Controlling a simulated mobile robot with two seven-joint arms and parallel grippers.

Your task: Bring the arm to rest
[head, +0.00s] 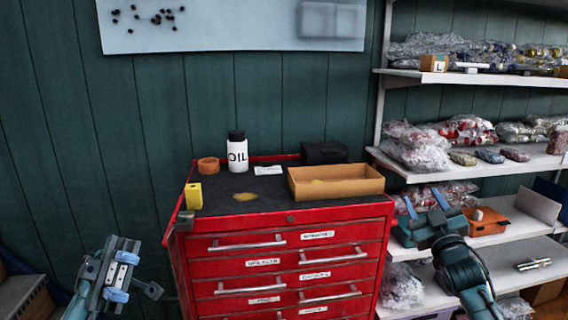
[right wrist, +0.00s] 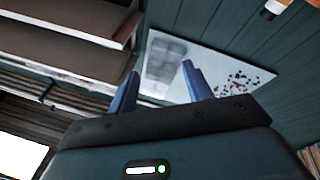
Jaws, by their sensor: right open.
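My right gripper (head: 425,203) is raised to the right of the red tool cabinet (head: 285,219), in front of the shelves. Its two blue fingers stand apart, and in the right wrist view (right wrist: 160,72) nothing is between them. There the fingers point up towards the wall and the pale board. My left gripper (head: 117,275) is low at the left, to the left of the cabinet and apart from it. Its blue finger parts show, but the gap between them is unclear. I see nothing held in it.
On the cabinet stand a white oil bottle (head: 237,154), an open cardboard tray (head: 335,183), a yellow block (head: 193,196), an orange ring (head: 208,166) and a black case (head: 324,152). Shelves (head: 480,161) with bagged goods and an orange bin (head: 485,222) stand close to my right gripper.

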